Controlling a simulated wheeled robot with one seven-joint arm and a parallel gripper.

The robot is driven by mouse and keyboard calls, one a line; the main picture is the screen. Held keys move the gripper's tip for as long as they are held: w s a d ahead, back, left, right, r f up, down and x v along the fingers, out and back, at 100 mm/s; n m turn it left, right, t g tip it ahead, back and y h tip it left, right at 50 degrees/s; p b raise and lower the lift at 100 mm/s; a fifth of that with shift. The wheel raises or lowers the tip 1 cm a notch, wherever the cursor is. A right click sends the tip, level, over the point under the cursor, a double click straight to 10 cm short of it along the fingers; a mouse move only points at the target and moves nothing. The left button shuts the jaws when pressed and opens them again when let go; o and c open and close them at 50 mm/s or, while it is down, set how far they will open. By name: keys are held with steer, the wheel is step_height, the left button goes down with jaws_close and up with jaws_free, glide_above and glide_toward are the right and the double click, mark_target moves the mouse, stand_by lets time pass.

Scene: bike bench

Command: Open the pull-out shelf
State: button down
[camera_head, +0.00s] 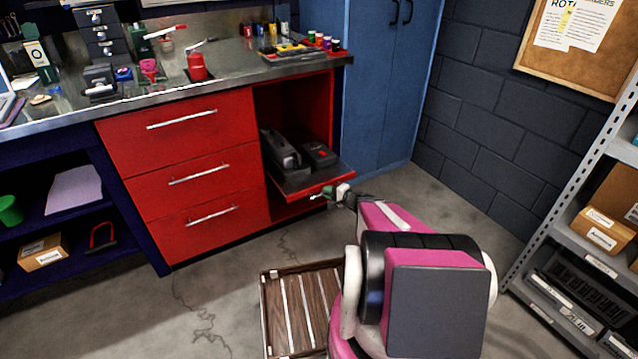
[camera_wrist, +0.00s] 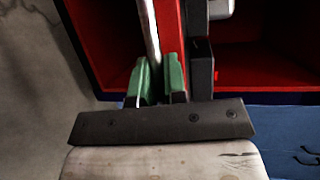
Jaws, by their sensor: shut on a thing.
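The pull-out shelf (camera_head: 318,180) is a dark board with a red front in the open bay of the red workbench. It stands out a little past the bay's front and carries a dark machine (camera_head: 281,149) and a dark case (camera_head: 318,154). My gripper (camera_head: 327,195) is at the shelf's front edge. In the wrist view, my gripper (camera_wrist: 161,82) has its green fingers closed around the silver handle bar (camera_wrist: 149,35), beside the shelf's red front (camera_wrist: 170,35). The fingers hide part of the handle.
Three red drawers (camera_head: 197,175) with silver handles are shut left of the bay. A blue cabinet (camera_head: 375,90) stands to the right. A slatted wooden crate (camera_head: 303,305) is on the floor near my arm. Grey shelving (camera_head: 575,240) stands at far right. Floor before the drawers is clear.

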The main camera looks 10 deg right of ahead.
steer(key=s+d, duration=0.2)
steer(key=s, duration=0.5)
steer(key=s+d, duration=0.2)
steer(key=s, duration=0.5)
steer(key=shift+s+d, duration=0.4)
steer(key=c, duration=1.2)
jaws_free()
steer(key=v, duration=1)
steer(key=shift+s+d, duration=0.3)
